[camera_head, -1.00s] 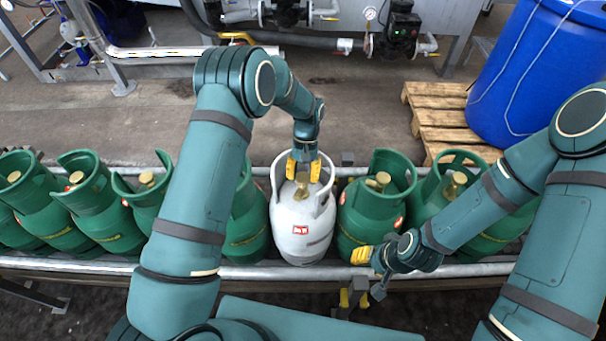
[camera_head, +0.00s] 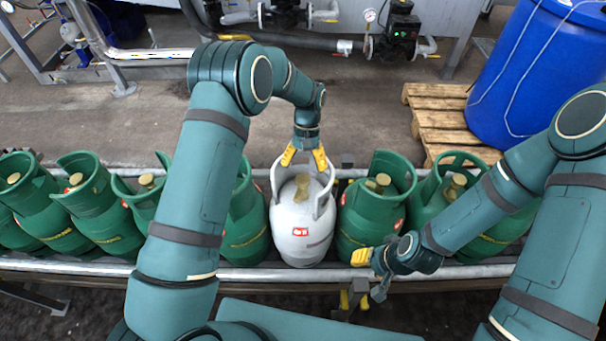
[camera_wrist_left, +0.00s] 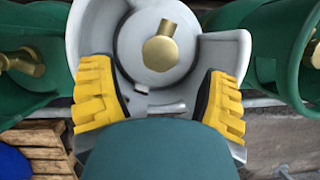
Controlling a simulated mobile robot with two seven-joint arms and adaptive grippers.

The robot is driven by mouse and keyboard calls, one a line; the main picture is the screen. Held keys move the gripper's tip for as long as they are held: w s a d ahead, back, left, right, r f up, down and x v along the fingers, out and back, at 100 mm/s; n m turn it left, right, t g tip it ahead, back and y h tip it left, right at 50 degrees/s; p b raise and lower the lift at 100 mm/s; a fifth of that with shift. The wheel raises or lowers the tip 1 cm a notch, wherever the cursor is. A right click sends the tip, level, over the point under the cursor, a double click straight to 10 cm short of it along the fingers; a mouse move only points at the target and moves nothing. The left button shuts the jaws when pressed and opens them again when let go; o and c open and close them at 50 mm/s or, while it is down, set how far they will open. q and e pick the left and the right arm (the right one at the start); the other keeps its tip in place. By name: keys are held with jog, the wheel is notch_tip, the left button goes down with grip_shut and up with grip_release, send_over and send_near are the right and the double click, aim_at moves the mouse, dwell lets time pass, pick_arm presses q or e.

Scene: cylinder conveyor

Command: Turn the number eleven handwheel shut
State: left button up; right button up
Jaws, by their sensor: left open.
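A white gas cylinder (camera_head: 285,228) with a red label stands upright on the conveyor, among green ones. The label's print is too small to read surely. Its brass handwheel (camera_head: 303,186) sits on top inside the collar; it also shows in the left wrist view (camera_wrist_left: 160,48). My left gripper (camera_head: 304,159) is open above the far side of the collar. In the left wrist view its yellow fingers (camera_wrist_left: 162,95) are spread wide, with the handwheel beyond and between them, not touched. My right gripper (camera_head: 361,256) hangs by the conveyor's front rail, partly seen; its opening is unclear.
Green cylinders (camera_head: 372,210) with brass valves stand close on both sides of the white one. The conveyor's front rail (camera_head: 290,273) runs across. A blue drum (camera_head: 535,75) on a wooden pallet (camera_head: 440,115) and pipework (camera_head: 330,45) stand behind. The floor between is clear.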

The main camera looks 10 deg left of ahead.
pick_arm(q)
jog(key=v, duration=0.8)
jog(key=shift+s+f, duration=0.1)
